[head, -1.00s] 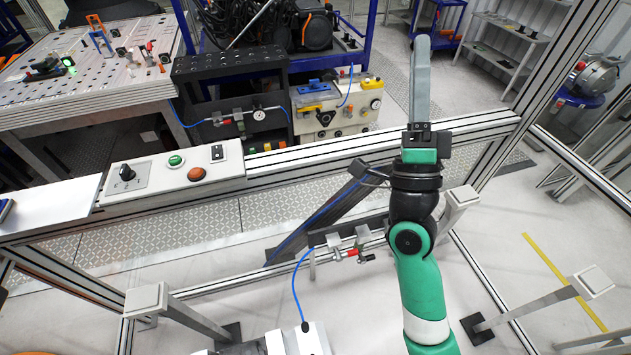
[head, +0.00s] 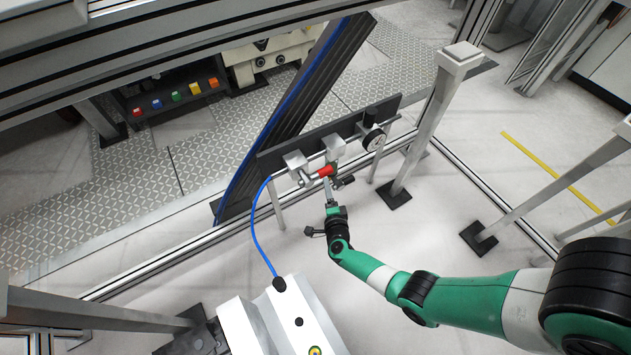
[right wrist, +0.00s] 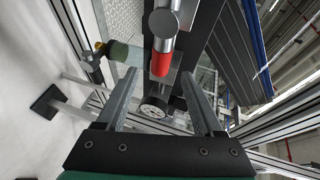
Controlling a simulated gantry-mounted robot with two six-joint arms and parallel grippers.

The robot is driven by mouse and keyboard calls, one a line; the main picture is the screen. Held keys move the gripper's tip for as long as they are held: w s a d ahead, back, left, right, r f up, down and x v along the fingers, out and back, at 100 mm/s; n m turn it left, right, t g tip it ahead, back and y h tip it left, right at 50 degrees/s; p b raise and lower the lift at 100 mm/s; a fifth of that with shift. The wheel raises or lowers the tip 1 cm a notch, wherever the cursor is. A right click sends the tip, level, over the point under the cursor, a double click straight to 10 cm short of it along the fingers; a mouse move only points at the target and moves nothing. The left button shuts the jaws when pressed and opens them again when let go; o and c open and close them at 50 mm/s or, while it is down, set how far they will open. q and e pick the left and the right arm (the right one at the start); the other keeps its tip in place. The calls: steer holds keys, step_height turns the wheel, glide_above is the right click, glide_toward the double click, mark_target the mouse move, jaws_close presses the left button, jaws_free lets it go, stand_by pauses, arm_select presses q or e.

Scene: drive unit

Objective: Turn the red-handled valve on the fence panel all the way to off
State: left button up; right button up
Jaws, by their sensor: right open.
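The red valve handle (head: 323,172) sits on a silver pipe fitting in front of the dark fence panel (head: 385,110). In the right wrist view the red handle (right wrist: 161,63) is a short red sleeve on a silver tube, ahead of my fingers and roughly in line with the gap between them. My right gripper (head: 329,189) is just below the handle in the head view. In the right wrist view my right gripper (right wrist: 161,80) is open and empty, with a finger on each side. I cannot tell whether a finger touches the handle. My left gripper is not in view.
A round gauge (head: 373,140) is mounted right of the valve. A blue hose (head: 254,225) runs from the panel to a white machine (head: 283,320) below. A grey post (head: 430,125) stands right of the panel. Open floor lies around my right arm.

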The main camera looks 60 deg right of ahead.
mark_target(322, 169)
steer(key=b+x, duration=0.7)
steer(key=x, duration=0.4)
steer(key=shift+w+d+f+b, duration=0.1)
steer(key=shift+w+d+b, duration=0.1)
steer(key=shift+b, duration=0.15)
steer(key=shift+w+d, duration=0.15)
steer(key=shift+d, duration=0.1)
jaws_close()
stand_by(0.7)
